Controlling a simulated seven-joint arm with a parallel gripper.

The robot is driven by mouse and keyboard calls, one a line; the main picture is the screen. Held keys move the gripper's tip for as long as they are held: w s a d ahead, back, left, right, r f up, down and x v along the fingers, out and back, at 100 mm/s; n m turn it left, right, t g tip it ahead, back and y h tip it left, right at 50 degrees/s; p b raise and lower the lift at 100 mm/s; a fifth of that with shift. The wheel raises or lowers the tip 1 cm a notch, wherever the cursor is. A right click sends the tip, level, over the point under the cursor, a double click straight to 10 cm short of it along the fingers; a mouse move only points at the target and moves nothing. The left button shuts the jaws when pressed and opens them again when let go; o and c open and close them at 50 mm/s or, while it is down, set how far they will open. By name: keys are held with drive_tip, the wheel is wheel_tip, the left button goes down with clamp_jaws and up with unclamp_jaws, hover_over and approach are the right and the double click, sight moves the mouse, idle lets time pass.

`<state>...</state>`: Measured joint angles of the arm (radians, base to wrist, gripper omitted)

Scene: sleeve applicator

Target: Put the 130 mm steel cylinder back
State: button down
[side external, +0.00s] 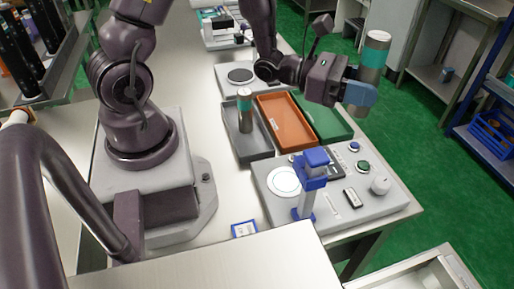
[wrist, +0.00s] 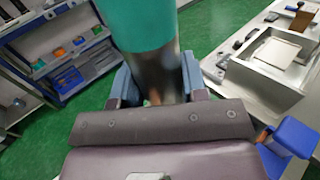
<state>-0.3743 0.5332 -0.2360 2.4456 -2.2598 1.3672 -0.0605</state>
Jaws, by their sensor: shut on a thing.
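My gripper (side external: 358,94) is shut on a steel cylinder (side external: 374,52) with a teal band near its top, held roughly upright in the air to the right of the trays. In the wrist view the cylinder's steel body (wrist: 158,72) and teal band stand between the fingers of my gripper (wrist: 158,88); its upper end is cut off. A second, smaller-looking steel cylinder (side external: 245,115) with a teal band stands in the grey tray (side external: 247,146). An orange tray (side external: 284,122) and a green tray (side external: 322,118) lie beside it. No length marking is readable.
A control panel (side external: 340,203) with a blue-topped post (side external: 309,188), a white disc and buttons sits in front of the trays. A device with a round plate (side external: 240,76) is behind them. A blue-framed shelf (side external: 490,130) stands across the green floor.

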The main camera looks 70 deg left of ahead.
drive_tip(key=s+d+f+m+g+h, duration=0.1)
drive_tip(key=s+m+g+h, duration=0.2)
drive_tip(key=s+m+g, duration=0.4)
drive_tip(key=s+f+m+g+h, duration=0.2)
drive_tip(key=s+m+g+h, duration=0.15)
drive_tip(key=s+g, duration=0.5)
drive_tip(key=s+a+m+g+y, duration=1.2)
drive_tip(key=s+m+g+y, duration=0.15)
drive_tip(key=g, duration=0.25)
drive_tip(key=w+a+f+m+t+y, duration=0.2)
drive_tip(key=w+a+m+t+y, duration=0.25)
drive_tip(key=m+y, duration=0.55)
drive_tip(key=w+a+f+m+t+y, duration=0.1)
drive_tip(key=w+a+m+t+y, duration=0.25)
drive_tip(key=m+t+y, duration=0.55)
drive_tip(key=shift+w+d+f+m+t+y, duration=0.5)
drive_tip(key=shift+w+f+m+t, duration=0.6)
drive_tip(key=shift+f, duration=0.95)
drive_tip(key=shift+w+d+f+m+t+y, duration=0.55)
drive_tip(key=shift+w+f+t, duration=0.4)
drive_tip(key=shift+f+t, duration=0.8)
drive_tip(key=shift+w+d+f+m+t+y, duration=0.45)
drive_tip(key=shift+w+f+m+t, duration=0.55)
drive_tip(key=shift+f, duration=1.35)
drive_tip(key=shift+a+f, duration=0.1)
drive_tip(key=shift+f, duration=0.05)
